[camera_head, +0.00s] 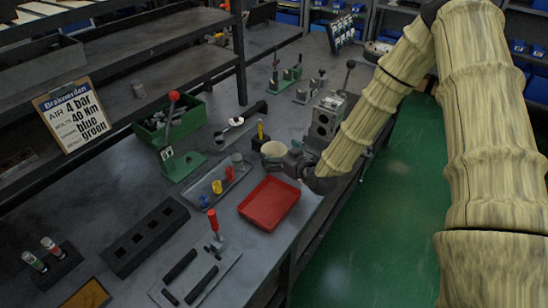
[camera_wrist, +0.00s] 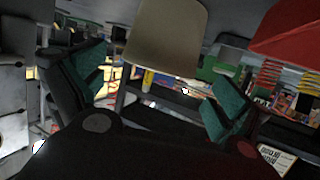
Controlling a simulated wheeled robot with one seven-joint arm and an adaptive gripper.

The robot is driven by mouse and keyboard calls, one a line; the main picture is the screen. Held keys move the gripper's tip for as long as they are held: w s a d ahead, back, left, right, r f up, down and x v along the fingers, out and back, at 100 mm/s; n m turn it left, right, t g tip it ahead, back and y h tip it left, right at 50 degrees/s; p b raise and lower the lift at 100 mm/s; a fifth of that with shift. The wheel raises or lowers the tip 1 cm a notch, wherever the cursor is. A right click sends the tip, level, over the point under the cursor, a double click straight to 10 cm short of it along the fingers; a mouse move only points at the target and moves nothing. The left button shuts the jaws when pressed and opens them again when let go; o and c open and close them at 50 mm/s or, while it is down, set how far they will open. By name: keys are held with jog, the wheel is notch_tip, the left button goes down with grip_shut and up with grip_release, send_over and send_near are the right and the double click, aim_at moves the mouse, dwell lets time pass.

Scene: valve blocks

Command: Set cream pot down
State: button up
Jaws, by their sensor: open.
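The cream pot (camera_head: 273,149) stands on the grey bench, right of the small tray of coloured parts. My gripper (camera_head: 288,163) is close beside it on its right, and its dark fingers are partly hidden against the pot and my wrist. In the wrist view, the cream pot (camera_wrist: 165,40) is large at the top centre, in an upside-down picture. My gripper's green-padded fingers (camera_wrist: 160,92) are spread wide on either side, with visible gaps to the pot. The jaws are open. The pot's contact with the bench is hard to see.
A red tray (camera_head: 269,204) lies just in front of the pot. A grey valve block (camera_head: 325,120) stands behind it, with a yellow-topped tool (camera_head: 260,131) close by. A flat tray (camera_head: 218,186) of coloured parts is at left. The bench edge is near on the right.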

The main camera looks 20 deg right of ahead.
aim_at(268, 146)
jog(key=shift+p+x, duration=0.6)
jog(key=shift+x, duration=1.4)
jog(key=shift+d+f, duration=0.1)
jog(key=shift+f, duration=0.1)
jog(key=c, duration=1.2)
jog(key=shift+r, duration=0.15)
